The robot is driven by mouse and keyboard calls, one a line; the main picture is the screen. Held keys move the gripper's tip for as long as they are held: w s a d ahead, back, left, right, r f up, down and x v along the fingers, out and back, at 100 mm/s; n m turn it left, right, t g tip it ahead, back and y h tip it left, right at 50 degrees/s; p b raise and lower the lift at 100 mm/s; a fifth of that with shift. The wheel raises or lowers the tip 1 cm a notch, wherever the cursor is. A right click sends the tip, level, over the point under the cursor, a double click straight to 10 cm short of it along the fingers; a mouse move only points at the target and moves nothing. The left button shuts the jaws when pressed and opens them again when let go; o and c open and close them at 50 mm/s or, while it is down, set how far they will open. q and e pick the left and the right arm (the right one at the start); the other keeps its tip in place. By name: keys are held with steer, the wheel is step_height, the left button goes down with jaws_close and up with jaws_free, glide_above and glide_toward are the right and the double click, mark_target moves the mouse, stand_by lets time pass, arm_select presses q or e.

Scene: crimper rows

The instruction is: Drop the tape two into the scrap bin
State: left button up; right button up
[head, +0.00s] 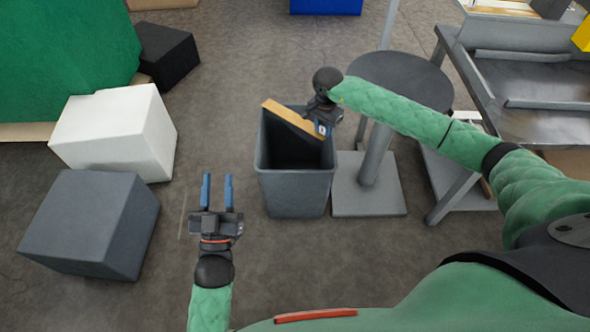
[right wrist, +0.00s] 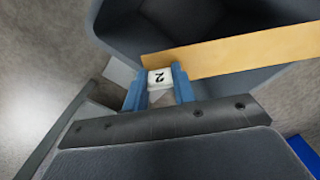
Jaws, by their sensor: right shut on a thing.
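The tape two is a long tan strip (head: 290,117) with a white tag marked 2 (right wrist: 160,78) at one end. My right gripper (head: 324,128) is shut on the tag end, and the strip also shows in the right wrist view (right wrist: 245,53). The strip reaches left across the mouth of the dark grey scrap bin (head: 295,195), at or just above its rim; I cannot tell whether it touches. The bin also shows below the strip in the right wrist view (right wrist: 125,35). My left gripper (head: 217,178) is open and empty, left of the bin.
A round grey table (head: 400,78) on a post with a square base (head: 368,196) stands right of the bin. A grey metal bench (head: 545,125) is further right. A white block (head: 115,135), a grey block (head: 90,220) and a black block (head: 166,55) stand at left.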

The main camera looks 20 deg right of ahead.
steer(key=o, duration=1)
steer(key=shift+r, duration=0.45)
step_height(320, 180, up, 7)
steer(key=shift+f+p, duration=0.1)
steer(key=shift+p, duration=0.2)
arm_select(q)
step_height(320, 180, down, 8)
steer(key=g, duration=0.2)
steer(key=shift+w+d+r+g, duration=0.2)
steer(key=shift+w+d+g, duration=0.05)
steer(key=shift+g, duration=0.05)
steer(key=shift+r, duration=0.15)
